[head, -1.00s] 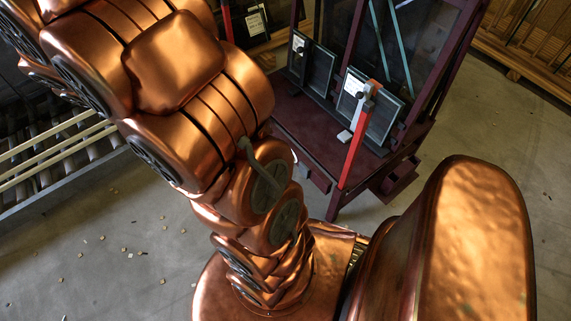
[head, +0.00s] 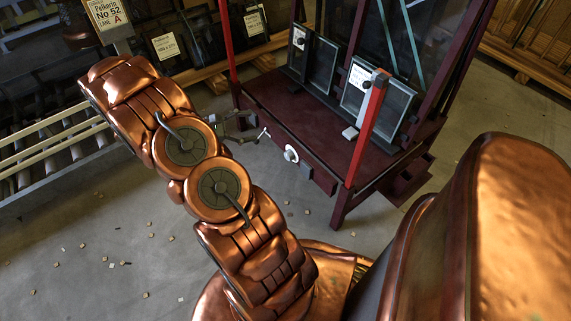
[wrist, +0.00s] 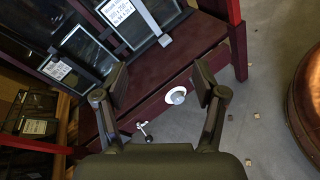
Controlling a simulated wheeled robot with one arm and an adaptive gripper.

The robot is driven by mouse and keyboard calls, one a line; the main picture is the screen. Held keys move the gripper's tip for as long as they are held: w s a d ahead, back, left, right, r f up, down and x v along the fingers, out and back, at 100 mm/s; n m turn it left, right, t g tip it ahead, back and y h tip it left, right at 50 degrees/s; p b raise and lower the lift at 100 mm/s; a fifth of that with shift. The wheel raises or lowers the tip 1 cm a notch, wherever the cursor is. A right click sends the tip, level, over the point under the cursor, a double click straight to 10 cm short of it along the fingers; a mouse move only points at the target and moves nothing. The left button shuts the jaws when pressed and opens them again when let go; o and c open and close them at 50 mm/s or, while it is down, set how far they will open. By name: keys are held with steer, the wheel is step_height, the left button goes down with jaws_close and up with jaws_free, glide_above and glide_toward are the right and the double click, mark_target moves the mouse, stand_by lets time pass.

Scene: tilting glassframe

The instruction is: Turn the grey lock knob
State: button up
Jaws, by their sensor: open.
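The grey lock knob (head: 291,155) sits on a pale round plate on the front edge of the maroon frame. In the wrist view the knob (wrist: 178,96) shows between and beyond the two fingers, nearer the right one. My gripper (wrist: 160,82) is open and empty, apart from the knob. In the head view my gripper (head: 236,123) shows partly behind my arm, to the left of the knob.
A small crank handle (head: 264,134) sticks out left of the knob. A red post (head: 366,132) rises at the frame's front right corner, another (head: 227,45) at its left. Framed glass panes (head: 372,101) lean on the frame. Wooden bits lie on the floor.

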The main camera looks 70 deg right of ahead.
steer(key=d+f+n+h+b, duration=0.1)
steer(key=d+f+b, duration=0.2)
steer(key=f, duration=0.5)
steer(key=d+f+n+h+b, duration=0.1)
steer(key=d+f+n+b, duration=0.2)
steer(key=f, duration=0.6)
steer(key=n+t+h+b, duration=0.1)
steer(key=h+b, duration=0.1)
steer(key=b, duration=0.4)
glide_toward(287, 157)
steer(key=x, duration=0.2)
steer(key=shift+b+x, duration=1)
steer(key=shift+x, duration=2.75)
steer(key=shift+w, duration=0.1)
steer(key=c, duration=1.1)
